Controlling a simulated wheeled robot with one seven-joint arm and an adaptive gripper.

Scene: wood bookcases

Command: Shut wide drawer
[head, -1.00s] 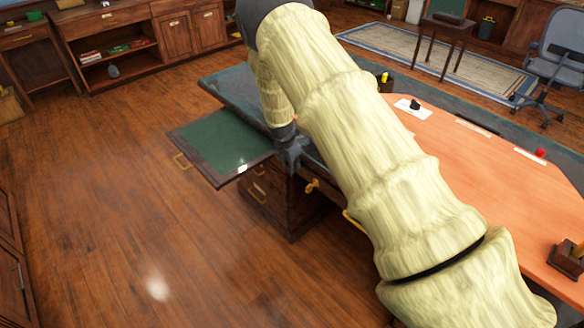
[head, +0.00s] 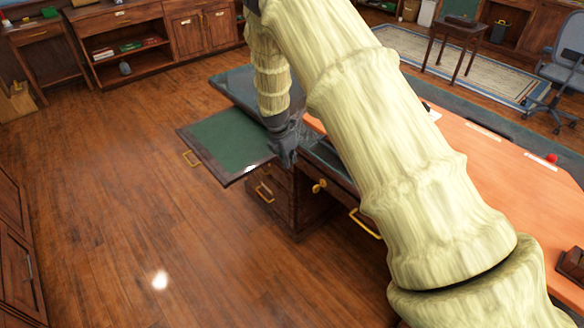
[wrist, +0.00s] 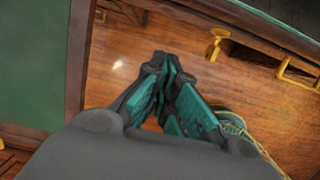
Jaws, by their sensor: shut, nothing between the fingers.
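The wide drawer's dark wood front runs along the desk edge beside the kneehole, with a brass handle (head: 365,224) and a brass key or knob (head: 318,186). The same handle (wrist: 298,74) and knob (wrist: 215,44) show at upper right in the wrist view. My arm covers much of the drawer in the head view, and I cannot tell how far it stands out. My gripper (head: 288,157) is shut and empty, between the green pull-out panel and the drawer front. In the wrist view its fingertips (wrist: 165,62) are together over the floor, apart from the drawer front.
The green pull-out panel (head: 222,140) juts out left of my gripper; its edge (wrist: 78,60) is close in the wrist view. A drawer pedestal with brass handles (head: 264,192) stands below. The orange desk top (head: 500,180) lies right. Open wood floor (head: 110,220) is left.

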